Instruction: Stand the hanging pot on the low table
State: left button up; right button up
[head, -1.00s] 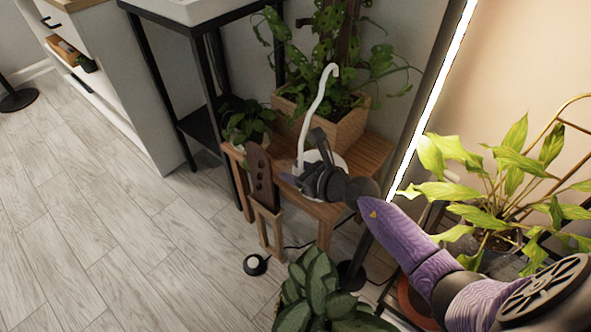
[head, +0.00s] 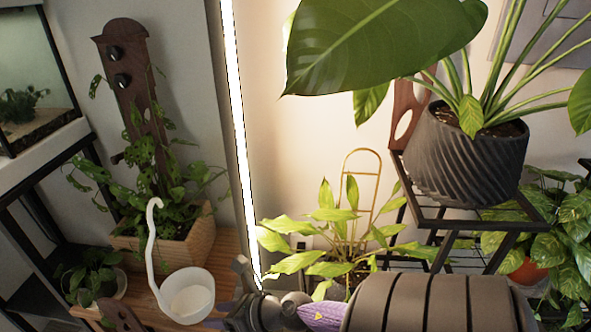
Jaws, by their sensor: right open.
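The white hanging pot (head: 190,297), with its tall curved hook (head: 151,240) rising on its left side, is upright in the lower left of the head view. It appears to stand on the wooden low table (head: 228,248), though its underside is hidden. The pot looks empty inside. My right gripper (head: 232,298) is just right of the pot, open, with nothing seen between its fingers. A small gap or light contact with the pot's rim cannot be told apart. My left gripper is out of view.
A wooden planter (head: 185,245) with a climbing plant stands behind the pot. A small potted plant (head: 95,277) is at its left. A lit vertical lamp (head: 238,140) rises behind my gripper. A dark ribbed pot (head: 465,160) on a black stand is at the right.

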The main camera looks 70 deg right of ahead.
jog(key=s+d+f+m+g+h, duration=0.1)
jog(key=s+f+m+g+h, duration=0.35)
jog(key=s+f+m, duration=1.15)
jog(key=s+a+f+m+g, duration=0.2)
jog(key=s+m, duration=0.3)
jog(key=s, duration=0.4)
jog(key=s+a+f+m+g, duration=0.2)
jog(key=s+m+g, duration=0.3)
jog(key=s, duration=0.4)
jog(key=s+a+f+m+g, duration=0.3)
jog(key=s+m, duration=0.3)
jog(key=s, duration=0.4)
jog(key=shift+f+g, duration=0.35)
jog(key=shift+f, duration=0.1)
jog(key=shift+w+y, duration=0.15)
jog(key=shift+y, duration=0.1)
